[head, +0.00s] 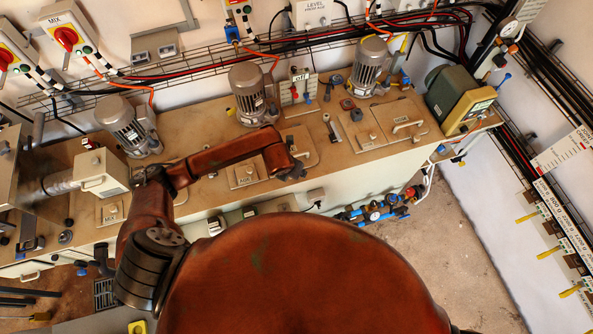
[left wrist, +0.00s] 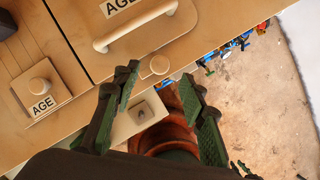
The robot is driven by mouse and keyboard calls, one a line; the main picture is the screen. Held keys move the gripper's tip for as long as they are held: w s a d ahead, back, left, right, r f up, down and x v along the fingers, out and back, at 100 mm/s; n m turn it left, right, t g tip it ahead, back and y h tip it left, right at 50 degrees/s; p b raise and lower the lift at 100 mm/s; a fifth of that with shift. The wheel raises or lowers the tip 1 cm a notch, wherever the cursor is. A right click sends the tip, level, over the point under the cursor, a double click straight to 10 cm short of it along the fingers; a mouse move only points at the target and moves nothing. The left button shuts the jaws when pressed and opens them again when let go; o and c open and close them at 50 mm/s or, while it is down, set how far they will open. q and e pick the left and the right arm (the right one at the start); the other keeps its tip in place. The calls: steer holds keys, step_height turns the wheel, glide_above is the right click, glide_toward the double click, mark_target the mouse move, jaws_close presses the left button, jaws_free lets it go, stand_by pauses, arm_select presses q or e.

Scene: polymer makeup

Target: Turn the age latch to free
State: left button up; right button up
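My left gripper (head: 291,172) reaches over the front part of the bench in the head view. In the left wrist view its two green-padded fingers (left wrist: 159,84) are spread apart with nothing held between them. The hatch has a pale bar handle (left wrist: 135,27). Another round knob (left wrist: 39,86) stands on a small plate labelled AGE, to the left.
A pale box with a knob (left wrist: 139,112) shows between the fingers, below the bench top. Blue-handled valves (head: 374,212) line the bench front. Grey motors (head: 248,92) stand behind the hatches. Open floor (head: 440,250) lies to the right.

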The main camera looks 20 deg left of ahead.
arm_select(q)
steer(key=v, duration=0.7)
steer(key=shift+s, duration=0.1)
stand_by(0.4)
